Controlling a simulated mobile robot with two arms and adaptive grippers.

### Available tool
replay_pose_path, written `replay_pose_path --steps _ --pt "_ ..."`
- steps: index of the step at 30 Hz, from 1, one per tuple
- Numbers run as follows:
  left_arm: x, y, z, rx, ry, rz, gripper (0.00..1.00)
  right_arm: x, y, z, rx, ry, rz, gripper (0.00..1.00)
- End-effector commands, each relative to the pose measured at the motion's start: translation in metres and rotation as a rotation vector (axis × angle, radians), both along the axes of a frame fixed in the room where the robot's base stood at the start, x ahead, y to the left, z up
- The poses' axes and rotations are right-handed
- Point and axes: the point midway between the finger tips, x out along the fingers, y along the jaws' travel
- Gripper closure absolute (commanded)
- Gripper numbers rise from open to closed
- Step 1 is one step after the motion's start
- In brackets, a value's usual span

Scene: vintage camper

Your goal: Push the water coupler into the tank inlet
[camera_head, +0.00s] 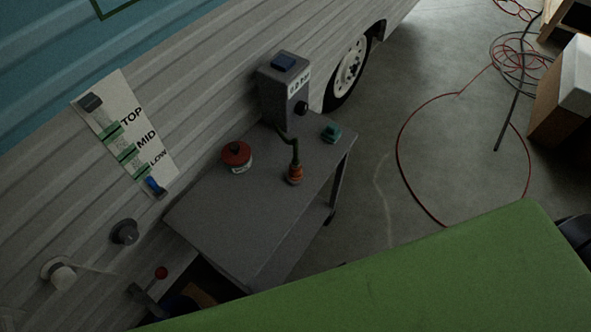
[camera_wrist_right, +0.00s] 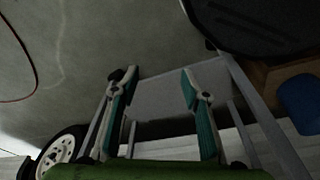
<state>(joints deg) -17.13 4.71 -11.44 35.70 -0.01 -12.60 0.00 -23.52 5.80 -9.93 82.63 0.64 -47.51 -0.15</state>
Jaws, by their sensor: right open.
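Several round fittings are on the camper wall: a dark one (camera_head: 124,232) and a pale one (camera_head: 60,273). I cannot tell for sure which is the tank inlet. My right gripper (camera_wrist_right: 158,76) is open, with nothing between its fingers in the right wrist view. It does not show in the head view. My left gripper is in neither view.
A grey box (camera_head: 283,90), a red round container (camera_head: 236,157) and a small green item (camera_head: 331,132) stand on the cart. A level panel (camera_head: 127,135) is on the wall. A large green surface (camera_head: 440,275) fills the lower right. Red hose (camera_head: 398,150) lies on the floor.

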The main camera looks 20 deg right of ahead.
Motion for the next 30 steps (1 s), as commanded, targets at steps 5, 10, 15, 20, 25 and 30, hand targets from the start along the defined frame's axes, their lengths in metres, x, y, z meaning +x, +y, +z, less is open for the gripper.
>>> replay_pose_path --steps 5,10,15,20,25,30 --pt "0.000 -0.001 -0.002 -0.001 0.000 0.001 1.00 0.036 0.006 0.084 0.009 -0.044 -0.002 0.58" --pt "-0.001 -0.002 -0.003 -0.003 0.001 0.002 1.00 0.047 0.009 0.141 0.014 -0.069 -0.001 0.58" --pt "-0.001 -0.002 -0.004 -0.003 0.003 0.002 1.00 0.054 0.013 0.191 0.025 -0.093 0.012 0.58" --pt "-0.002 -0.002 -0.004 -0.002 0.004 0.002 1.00 0.073 0.037 0.247 0.071 -0.135 0.086 0.58" --pt "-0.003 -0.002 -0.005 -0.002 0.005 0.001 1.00 0.098 0.074 0.270 0.130 -0.150 0.226 0.58" --pt "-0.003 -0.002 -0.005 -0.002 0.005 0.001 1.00 0.122 0.105 0.284 0.166 -0.158 0.367 0.58"
